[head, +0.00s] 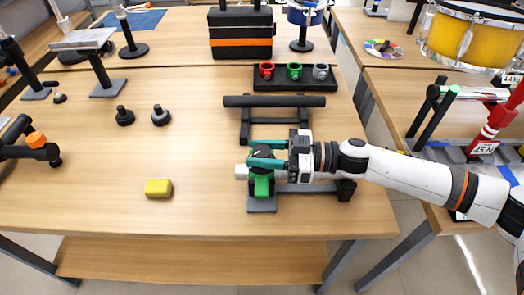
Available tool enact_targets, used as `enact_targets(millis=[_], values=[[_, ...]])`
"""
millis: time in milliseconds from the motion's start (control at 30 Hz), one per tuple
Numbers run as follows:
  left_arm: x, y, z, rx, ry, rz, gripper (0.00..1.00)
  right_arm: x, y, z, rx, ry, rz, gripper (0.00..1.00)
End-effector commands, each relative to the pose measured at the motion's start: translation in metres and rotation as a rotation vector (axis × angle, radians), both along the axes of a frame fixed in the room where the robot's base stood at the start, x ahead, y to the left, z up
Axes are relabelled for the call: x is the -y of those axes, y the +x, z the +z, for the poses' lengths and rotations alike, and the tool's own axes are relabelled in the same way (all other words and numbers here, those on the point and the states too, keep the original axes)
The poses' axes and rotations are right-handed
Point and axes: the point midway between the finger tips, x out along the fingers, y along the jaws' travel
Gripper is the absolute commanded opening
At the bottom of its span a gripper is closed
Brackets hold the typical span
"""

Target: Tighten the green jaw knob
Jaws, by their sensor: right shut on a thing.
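A green jaw (262,187) stands on a dark base plate (262,207) near the front of the table. A dark round knob (261,151) sits above it, between the teal fingers of my right gripper (264,155). My right gripper comes in from the right and is shut on this knob. The fingers hide part of the knob and the top of the jaw. A pale bar (241,170) sticks out left of the jaw; its middle is hidden by the jaw and gripper. My left gripper is not in view.
A yellow block (158,188) lies to the left. Two black knobs (124,116) (161,115) stand farther back. A dark bar on a stand (274,101) is just behind my gripper. A black rack (295,84) holds red, green and grey rings. The front left tabletop is mostly clear.

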Motion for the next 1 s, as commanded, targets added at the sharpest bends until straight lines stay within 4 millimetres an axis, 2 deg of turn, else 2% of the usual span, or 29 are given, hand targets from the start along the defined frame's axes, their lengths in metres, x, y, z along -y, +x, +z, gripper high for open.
enact_targets(millis=[167,367,700,1000], values=[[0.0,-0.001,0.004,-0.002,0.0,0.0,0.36,0.0,0.0,0.002,-0.001,0.0,-0.021,0.14],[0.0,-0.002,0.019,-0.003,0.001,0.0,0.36,0.0,-0.001,0.004,-0.005,0.002,-0.101,0.14],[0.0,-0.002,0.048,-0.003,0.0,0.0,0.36,-0.001,-0.003,0.003,-0.01,0.003,-0.386,0.14],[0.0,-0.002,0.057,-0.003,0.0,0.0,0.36,-0.002,-0.003,0.001,-0.013,0.006,-0.673,0.14]])
